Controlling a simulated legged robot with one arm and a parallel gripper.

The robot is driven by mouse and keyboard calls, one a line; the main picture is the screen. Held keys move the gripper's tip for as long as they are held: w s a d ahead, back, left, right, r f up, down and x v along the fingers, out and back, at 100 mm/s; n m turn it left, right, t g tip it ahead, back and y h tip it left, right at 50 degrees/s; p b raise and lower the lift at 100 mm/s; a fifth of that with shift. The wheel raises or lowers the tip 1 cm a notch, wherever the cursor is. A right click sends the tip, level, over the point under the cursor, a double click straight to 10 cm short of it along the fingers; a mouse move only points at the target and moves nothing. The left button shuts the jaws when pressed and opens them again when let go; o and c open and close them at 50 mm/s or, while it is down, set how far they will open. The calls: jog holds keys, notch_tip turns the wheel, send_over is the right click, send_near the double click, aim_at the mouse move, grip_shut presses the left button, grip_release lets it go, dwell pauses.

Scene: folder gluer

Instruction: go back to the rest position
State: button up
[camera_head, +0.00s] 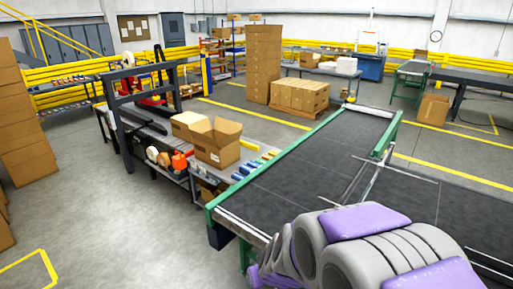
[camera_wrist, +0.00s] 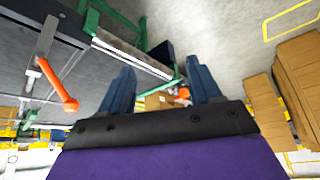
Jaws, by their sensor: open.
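My gripper (camera_wrist: 160,68) shows in the wrist view as two blue fingers spread apart on a dark mount. Nothing is held between them. Beyond the gap, at a distance, are the green conveyor frame end (camera_wrist: 168,82) and part of a cardboard box (camera_wrist: 156,101). In the head view my grey and purple arm fills the lower right, in front of the conveyor belt (camera_head: 300,165). The gripper itself cannot be made out in that view.
An open cardboard box (camera_head: 217,143) stands on a workbench left of the green-framed conveyor. A tall stack of boxes (camera_head: 25,125) stands at the far left. In the wrist view, an orange-ended lever (camera_wrist: 70,104) is at left. Grey floor (camera_head: 110,225) is clear at front left.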

jog(key=s+d+m+g+h+b, duration=0.1)
jog(key=s+d, duration=0.5)
jog(key=s, duration=0.8)
jog(key=s+d+m+g+h+b, duration=0.1)
jog(key=s+d+m+g+b, duration=0.2)
jog(key=s, duration=1.1)
jog(key=d+g+b, duration=0.3)
jog(key=b, duration=0.1)
jog(key=shift+s+d+b, duration=0.25)
jog(key=shift+s+b, duration=0.05)
jog(key=shift+s, duration=0.05)
